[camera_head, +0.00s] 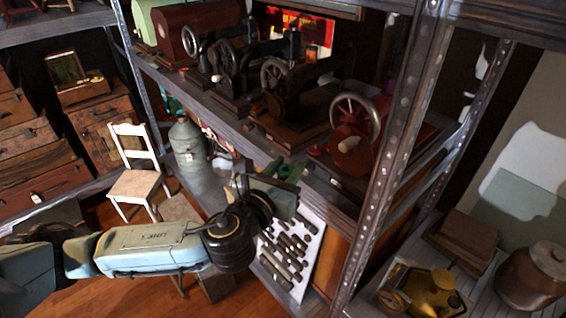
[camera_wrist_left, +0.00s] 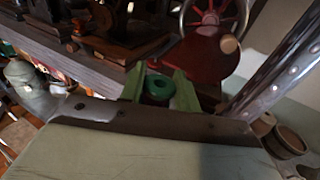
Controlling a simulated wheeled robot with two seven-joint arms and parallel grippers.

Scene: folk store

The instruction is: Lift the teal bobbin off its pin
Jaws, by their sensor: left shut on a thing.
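My left gripper (camera_head: 284,171) reaches in from the left, its green fingers in front of the shelf edge. It is shut on the teal bobbin (camera_wrist_left: 158,86), a green ring with a dark centre hole seen between the fingers in the left wrist view. In the head view the bobbin is too small and covered to make out clearly. The pin under the bobbin is hidden, so I cannot tell whether the bobbin is still around it. My right gripper is not in view.
Old sewing machines (camera_head: 285,95) and a red wheeled machine (camera_head: 355,155) stand on the shelf. A metal post (camera_head: 385,170) rises to the right. A white chair (camera_head: 136,185) and milk can (camera_head: 188,148) stand left.

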